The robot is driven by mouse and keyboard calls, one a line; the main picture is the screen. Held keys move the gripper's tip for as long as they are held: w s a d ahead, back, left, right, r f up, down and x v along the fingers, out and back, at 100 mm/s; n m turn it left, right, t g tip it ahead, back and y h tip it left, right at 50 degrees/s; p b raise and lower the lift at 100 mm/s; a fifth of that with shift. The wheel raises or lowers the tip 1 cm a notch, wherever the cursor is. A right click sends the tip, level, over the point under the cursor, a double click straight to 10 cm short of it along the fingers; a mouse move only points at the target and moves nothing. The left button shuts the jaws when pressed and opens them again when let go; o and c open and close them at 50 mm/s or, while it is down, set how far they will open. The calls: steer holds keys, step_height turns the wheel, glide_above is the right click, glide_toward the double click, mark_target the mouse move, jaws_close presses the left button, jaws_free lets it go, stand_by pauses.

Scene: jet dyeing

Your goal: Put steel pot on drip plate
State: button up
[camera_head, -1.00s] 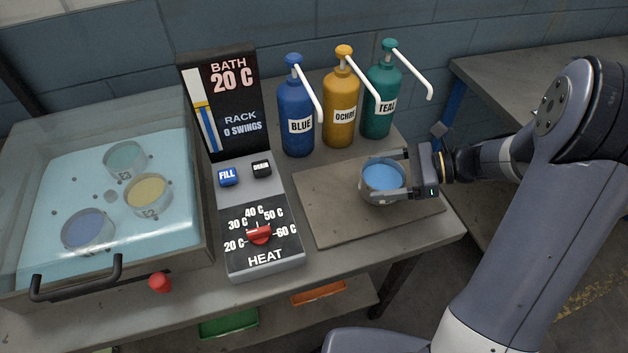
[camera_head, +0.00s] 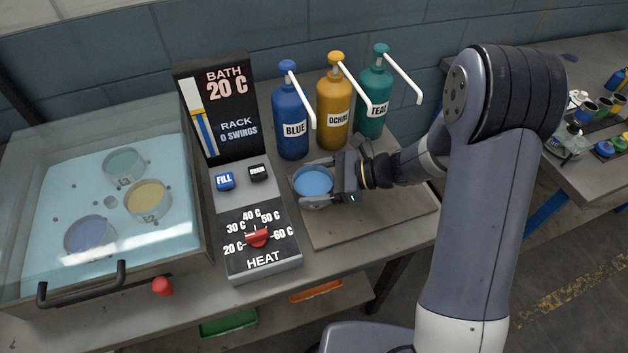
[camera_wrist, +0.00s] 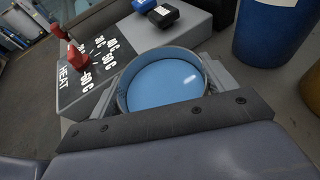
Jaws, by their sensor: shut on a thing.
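The steel pot (camera_head: 312,182), round and full of blue liquid, is between the fingers of my gripper (camera_head: 322,183). It also shows in the wrist view (camera_wrist: 168,86), upright and with its blue surface level with the fingers on both sides. My gripper is shut on it. The drip plate, a flat brown-grey board (camera_head: 375,218), lies on the bench. The pot is over the plate's back left corner, close to the control panel. I cannot tell how far it is above the plate. My gripper and arm hide the plate's back part.
The control panel (camera_head: 262,255) with a red heat knob stands just left of the pot. Blue (camera_head: 292,118), ochre (camera_head: 334,112) and teal (camera_head: 374,105) pump bottles stand behind. A glass-sided bath (camera_head: 110,215) holding several pots is at far left. The plate's front is clear.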

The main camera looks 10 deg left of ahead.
steer(key=shift+f, duration=0.2)
steer(key=shift+f, duration=0.1)
steer(key=o, duration=1.3)
steer(key=shift+f, duration=0.1)
steer(key=shift+r, duration=0.3)
steer(key=b+v, duration=0.2)
steer(key=v, duration=1)
steer(key=shift+s+d+f, duration=0.1)
steer(key=shift+f, duration=0.05)
